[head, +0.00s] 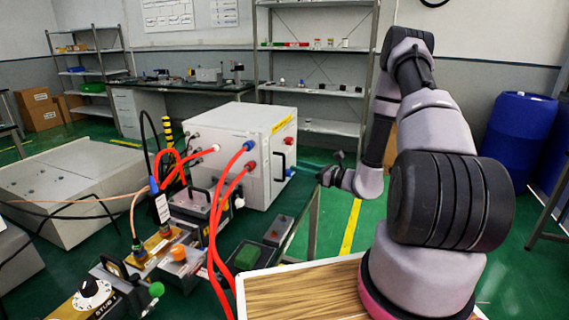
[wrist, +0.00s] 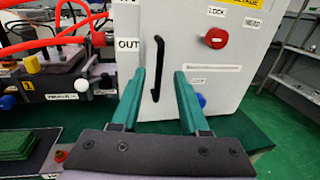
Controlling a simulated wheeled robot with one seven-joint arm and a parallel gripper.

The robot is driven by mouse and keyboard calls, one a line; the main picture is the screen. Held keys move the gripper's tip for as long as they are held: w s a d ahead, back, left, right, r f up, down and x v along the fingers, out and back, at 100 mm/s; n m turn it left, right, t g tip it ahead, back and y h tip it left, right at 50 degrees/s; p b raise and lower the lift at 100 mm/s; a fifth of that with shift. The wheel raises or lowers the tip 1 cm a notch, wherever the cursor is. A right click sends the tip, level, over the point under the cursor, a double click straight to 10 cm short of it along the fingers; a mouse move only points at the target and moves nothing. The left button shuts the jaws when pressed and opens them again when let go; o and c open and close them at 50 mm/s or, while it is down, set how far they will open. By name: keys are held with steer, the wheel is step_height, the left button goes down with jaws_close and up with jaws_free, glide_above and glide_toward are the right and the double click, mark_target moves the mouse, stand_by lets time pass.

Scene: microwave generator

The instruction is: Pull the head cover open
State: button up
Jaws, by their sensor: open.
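The microwave head is a white box (head: 238,150) on the bench in the head view. Its front face, the head cover (wrist: 200,65), fills the upper middle of the wrist view, with labels reading LOCK and HEAD. A black vertical handle (wrist: 157,70) stands on it, beside the OUT label. It also shows in the head view (head: 279,166). My gripper (wrist: 156,74) is open, with its teal fingers on either side of the handle's line; I cannot tell how deep the handle sits between them. In the head view my gripper (head: 302,170) is close to the face.
A red knob (wrist: 216,38) and a blue knob (wrist: 201,100) are right of the handle. Red hoses (head: 212,215) arch left of the box. Fittings and a green block (head: 247,256) lie on the bench. A wooden top (head: 305,293) is below my arm. Open floor lies right of the bench.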

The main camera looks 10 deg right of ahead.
glide_above(284, 180)
steer(key=shift+w, duration=0.35)
jaws_close()
stand_by(1.3)
